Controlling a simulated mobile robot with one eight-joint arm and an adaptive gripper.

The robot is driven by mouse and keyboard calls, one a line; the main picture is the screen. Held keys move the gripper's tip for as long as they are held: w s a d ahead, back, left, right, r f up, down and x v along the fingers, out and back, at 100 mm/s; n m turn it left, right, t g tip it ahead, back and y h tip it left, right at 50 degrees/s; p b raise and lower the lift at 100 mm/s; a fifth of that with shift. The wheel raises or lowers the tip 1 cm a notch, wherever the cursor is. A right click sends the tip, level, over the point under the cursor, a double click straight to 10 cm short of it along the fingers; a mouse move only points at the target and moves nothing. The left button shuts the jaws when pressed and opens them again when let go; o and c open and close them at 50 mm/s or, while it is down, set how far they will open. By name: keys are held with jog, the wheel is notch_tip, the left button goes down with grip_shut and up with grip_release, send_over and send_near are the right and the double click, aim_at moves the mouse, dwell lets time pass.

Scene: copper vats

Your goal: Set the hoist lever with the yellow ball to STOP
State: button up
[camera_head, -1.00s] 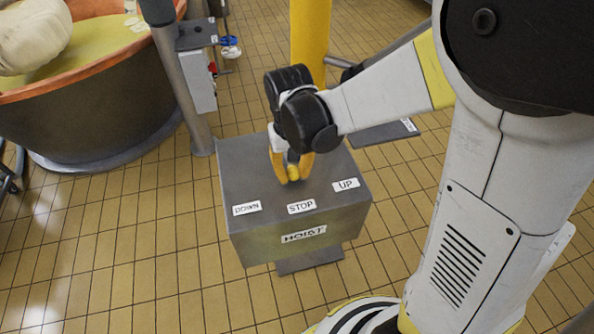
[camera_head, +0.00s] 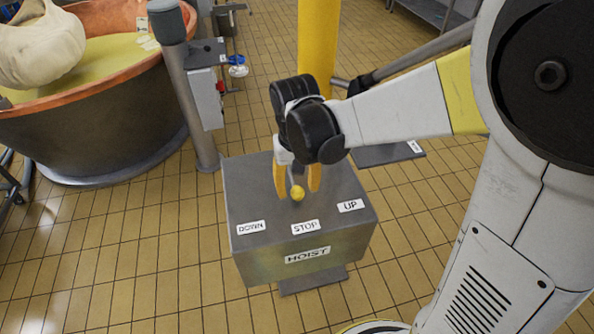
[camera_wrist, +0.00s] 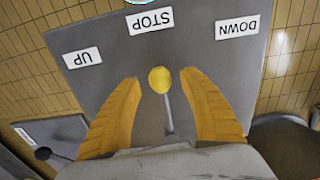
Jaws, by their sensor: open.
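The hoist box (camera_head: 245,200) is a grey block with DOWN, STOP and UP labels along the front of its top and HOIST on its front face. The yellow ball (camera_head: 297,193) tops a thin lever, and it also shows in the wrist view (camera_wrist: 160,80). The ball lines up with the STOP label (camera_head: 305,227), which also shows in the wrist view (camera_wrist: 150,21). My gripper (camera_head: 298,188) is open, its yellow fingers on both sides of the lever. In the wrist view my gripper (camera_wrist: 164,108) shows gaps between the fingers and the ball.
A copper vat (camera_head: 90,130) with pale liquid and a bulging cloth stands at the left. A grey post (camera_head: 185,90) with a control box (camera_head: 207,98) stands beside it. A yellow column (camera_head: 317,45) rises behind the hoist box. Tiled floor lies open around the box.

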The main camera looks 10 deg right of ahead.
notch_tip(320, 180, up, 10)
jog(key=shift+f, duration=0.15)
jog(key=shift+a, duration=0.1)
dwell(0.3)
jog(key=s+d+t+b, duration=0.2)
jog(key=s+d+t, duration=0.4)
jog(key=s, duration=0.4)
jog(key=shift+d+f+t, duration=0.4)
jog(key=shift+t, duration=0.2)
